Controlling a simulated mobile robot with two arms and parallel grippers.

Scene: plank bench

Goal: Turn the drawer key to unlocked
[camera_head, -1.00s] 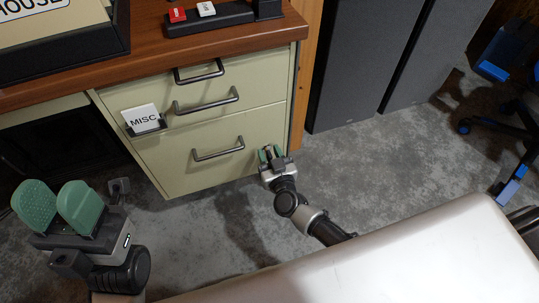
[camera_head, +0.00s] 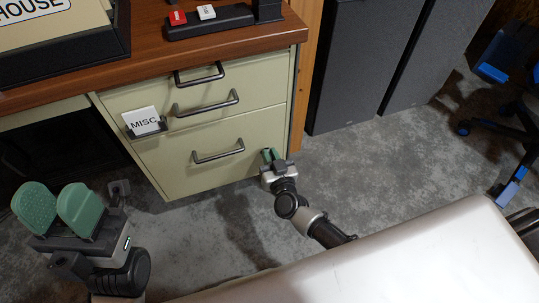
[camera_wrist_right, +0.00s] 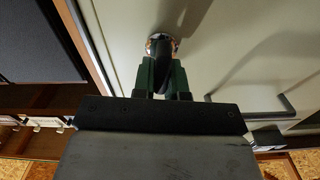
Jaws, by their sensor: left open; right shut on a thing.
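The drawer key (camera_wrist_right: 162,62) shows as a dark piece between the green fingers in the right wrist view. It sits at a round metal lock (camera_wrist_right: 154,39) on the pale drawer front. My right gripper (camera_head: 270,154) is shut on the key, at the lower right of the cabinet in the head view; its green fingers also show in the right wrist view (camera_wrist_right: 161,70). The fingers hide most of the key, and I cannot tell its angle. My left gripper (camera_head: 57,201) is open and empty, upright at the lower left, away from the cabinet.
The pale cabinet (camera_head: 262,135) has several dark bar handles; the lowest handle (camera_head: 218,152) is left of my right gripper. A MISC label (camera_head: 143,121) is on the front. Dark grey panels (camera_head: 350,70) stand to the right. The floor in front is clear.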

